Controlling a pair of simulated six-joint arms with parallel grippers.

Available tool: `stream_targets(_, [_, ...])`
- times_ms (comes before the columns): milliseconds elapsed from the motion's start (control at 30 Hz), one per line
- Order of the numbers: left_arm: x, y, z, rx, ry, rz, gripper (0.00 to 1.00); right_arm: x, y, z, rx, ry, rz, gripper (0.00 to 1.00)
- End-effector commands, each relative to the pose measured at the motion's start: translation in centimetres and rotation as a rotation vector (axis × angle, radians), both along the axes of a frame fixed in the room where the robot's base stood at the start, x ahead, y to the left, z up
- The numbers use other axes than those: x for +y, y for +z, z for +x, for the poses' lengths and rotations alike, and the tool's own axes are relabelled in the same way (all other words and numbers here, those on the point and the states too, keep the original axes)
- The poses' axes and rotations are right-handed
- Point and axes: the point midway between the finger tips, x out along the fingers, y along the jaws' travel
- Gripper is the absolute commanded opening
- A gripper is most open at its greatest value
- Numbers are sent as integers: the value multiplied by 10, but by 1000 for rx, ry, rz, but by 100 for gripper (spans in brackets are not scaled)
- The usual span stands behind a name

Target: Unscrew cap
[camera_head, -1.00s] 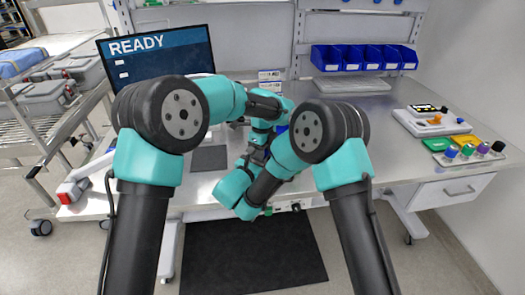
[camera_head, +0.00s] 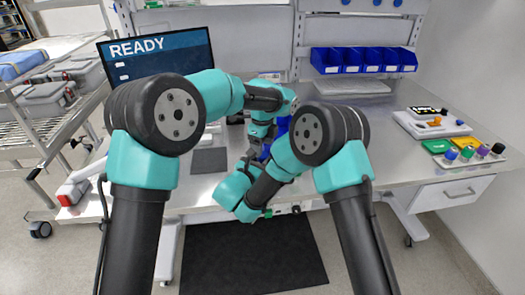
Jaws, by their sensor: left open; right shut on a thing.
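My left gripper (camera_head: 262,142) points down over the workbench, just beyond my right wrist. It is open, though its fingertips are largely hidden by my arms. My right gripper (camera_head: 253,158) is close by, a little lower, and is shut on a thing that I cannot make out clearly. A blue object (camera_head: 283,126) shows partly behind the two grippers; most of it is covered. I cannot tell which part is a cap, or whether either gripper touches one.
At the right of the bench (camera_head: 395,155) stand a white device (camera_head: 425,121), green and yellow trays (camera_head: 437,146) and several colored-topped items (camera_head: 467,152). Blue bins (camera_head: 363,59) hang at the back. A monitor (camera_head: 158,58) reading READY stands at the left. The bench's middle right is clear.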

Motion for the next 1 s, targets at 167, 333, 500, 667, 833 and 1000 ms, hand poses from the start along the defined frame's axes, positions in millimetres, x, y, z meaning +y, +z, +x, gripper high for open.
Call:
stream_targets(167, [0, 9, 0, 1, 0, 0, 69, 0, 0, 0, 0, 0, 0, 0])
stream_targets(333, [0, 9, -1, 1, -1, 0, 69, 0, 0, 0, 0, 0, 0, 0])
stream_targets(500, [0, 9, 0, 1, -1, 0, 69, 0, 0, 0, 0, 0, 0, 59])
stream_targets(667, [0, 9, 0, 1, -1, 0, 69, 0, 0, 0, 0, 0, 0, 73])
stream_targets(833, [0, 9, 0, 1, -1, 0, 69, 0, 0, 0, 0, 0, 0, 73])
stream_targets(1000, [0, 9, 0, 1, -1, 0, 69, 2, 0, -3, 0, 1, 0, 73])
